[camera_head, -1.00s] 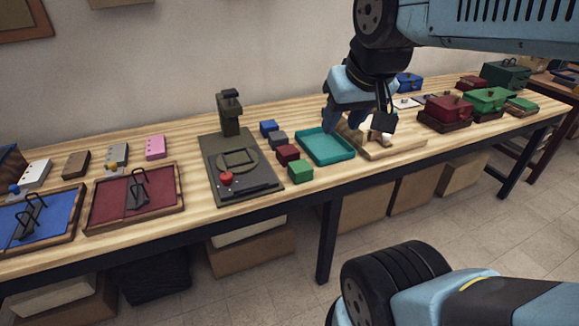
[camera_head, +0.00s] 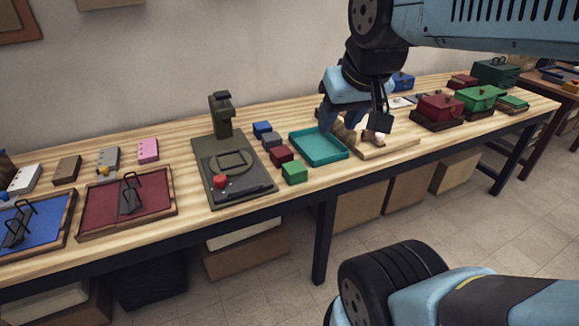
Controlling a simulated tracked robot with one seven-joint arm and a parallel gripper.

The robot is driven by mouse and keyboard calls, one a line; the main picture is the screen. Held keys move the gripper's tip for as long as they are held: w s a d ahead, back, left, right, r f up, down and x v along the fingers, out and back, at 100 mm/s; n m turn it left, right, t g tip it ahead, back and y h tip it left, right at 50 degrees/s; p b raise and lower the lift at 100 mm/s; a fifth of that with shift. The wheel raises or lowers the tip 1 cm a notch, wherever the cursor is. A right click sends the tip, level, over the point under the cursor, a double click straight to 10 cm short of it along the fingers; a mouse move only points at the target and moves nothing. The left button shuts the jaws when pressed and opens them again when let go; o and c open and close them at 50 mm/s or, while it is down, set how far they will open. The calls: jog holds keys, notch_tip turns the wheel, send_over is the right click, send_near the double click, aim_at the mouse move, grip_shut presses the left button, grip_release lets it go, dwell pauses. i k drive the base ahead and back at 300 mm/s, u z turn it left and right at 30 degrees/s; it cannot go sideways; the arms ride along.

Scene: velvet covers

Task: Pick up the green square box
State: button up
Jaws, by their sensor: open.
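The green square box (camera_head: 294,172) sits on the wooden table near its front edge, just in front of the dark red box (camera_head: 281,153) in a row of small boxes. My gripper (camera_head: 345,128) is over the right side of the teal tray (camera_head: 318,147), to the right of and behind the green box and apart from it. Its fingers point down. It is open, and I see nothing held in it. My wrist hides part of the table behind the tray.
Grey (camera_head: 271,139) and blue (camera_head: 262,129) boxes continue the row. A press with a dark base (camera_head: 233,190) stands to the left. A wooden board (camera_head: 388,146) lies right of the tray. Red (camera_head: 439,107) and green (camera_head: 480,97) cases stand farther right.

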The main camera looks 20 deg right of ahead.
aim_at(294, 172)
jog(key=u, duration=0.85)
jog(key=i, duration=0.1)
jog(key=z, duration=2.85)
jog(key=k, duration=1.85)
jog(key=u, duration=1.05)
jog(key=i, duration=1)
